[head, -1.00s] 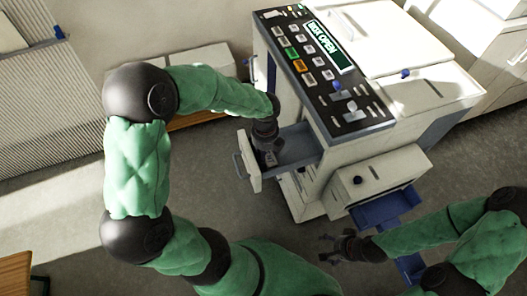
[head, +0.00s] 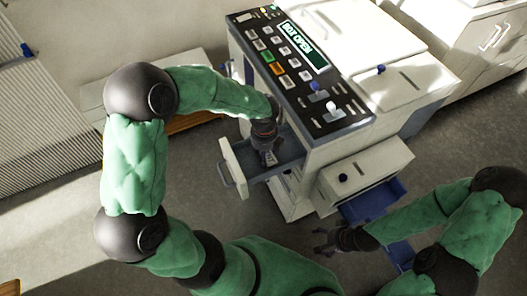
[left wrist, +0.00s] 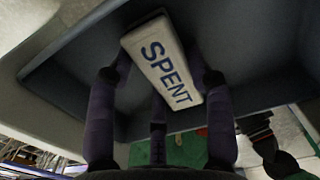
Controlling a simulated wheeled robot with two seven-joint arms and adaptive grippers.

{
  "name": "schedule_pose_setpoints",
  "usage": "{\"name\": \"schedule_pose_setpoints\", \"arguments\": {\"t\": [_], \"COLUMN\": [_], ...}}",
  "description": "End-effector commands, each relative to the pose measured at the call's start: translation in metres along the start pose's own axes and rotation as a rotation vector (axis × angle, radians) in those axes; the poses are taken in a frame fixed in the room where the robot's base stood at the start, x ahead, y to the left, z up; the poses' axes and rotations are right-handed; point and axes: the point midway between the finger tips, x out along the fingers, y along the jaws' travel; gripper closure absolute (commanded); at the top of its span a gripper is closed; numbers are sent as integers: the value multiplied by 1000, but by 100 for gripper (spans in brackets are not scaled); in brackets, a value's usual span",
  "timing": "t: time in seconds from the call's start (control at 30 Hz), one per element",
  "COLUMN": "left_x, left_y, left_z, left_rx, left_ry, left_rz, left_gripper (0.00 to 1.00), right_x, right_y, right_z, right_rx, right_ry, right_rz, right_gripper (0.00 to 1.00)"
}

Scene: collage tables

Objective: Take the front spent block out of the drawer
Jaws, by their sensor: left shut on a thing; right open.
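The open drawer (head: 235,165) sticks out of the left side of the white machine. Its grey inside fills much of the left wrist view (left wrist: 75,60). A white block marked SPENT (left wrist: 165,65) lies tilted between the fingers of my left gripper (left wrist: 160,95), which is shut on it. In the head view my left gripper (head: 268,158) points down into the drawer, with the block mostly hidden there. I cannot tell whether the block touches the drawer floor. No other block shows. My right gripper (head: 323,240) is open and empty, low in front of the machine.
The machine's sloping control panel (head: 295,70) reads BOX OPEN and stands close beside my left gripper. A lower box (head: 365,170) with a blue tray (head: 368,208) juts out near my right forearm. Floor left of the drawer is clear.

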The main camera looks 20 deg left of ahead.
Motion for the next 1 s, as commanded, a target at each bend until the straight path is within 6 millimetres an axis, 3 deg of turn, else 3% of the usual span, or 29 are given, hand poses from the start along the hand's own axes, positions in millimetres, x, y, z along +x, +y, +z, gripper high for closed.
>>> {"name": "schedule_pose_setpoints", "arguments": {"t": [0.03, 0.07, 0.13, 0.17, 0.57, 0.77, 1.0], "left_x": [0, 0, 0, 0, -4, -30, -78], "left_y": [0, 0, 0, 0, 0, -1, -1], "left_z": [0, 0, 0, 0, 0, 1, 0], "left_rx": [0, 0, 0, 0, 0, -1, 0], "left_ry": [1, 1, 1, 1, -1, -3, -2], "left_rz": [1, 1, 1, 1, 0, -3, -3], "left_gripper": [79, 43, 23, 21, 21, 21, 21], "right_x": [0, 0, 0, 0, 0, 0, 0], "right_y": [0, 0, 0, 0, 0, 0, 0], "right_z": [0, 0, 0, 0, 0, 0, 0], "right_rx": [0, 0, 0, 0, 0, 0, 0], "right_ry": [0, 0, 0, 0, 0, 0, 0], "right_rz": [0, 0, 0, 0, 0, 0, 0], "right_gripper": [20, 20, 20, 20, 20, 20, 20]}}
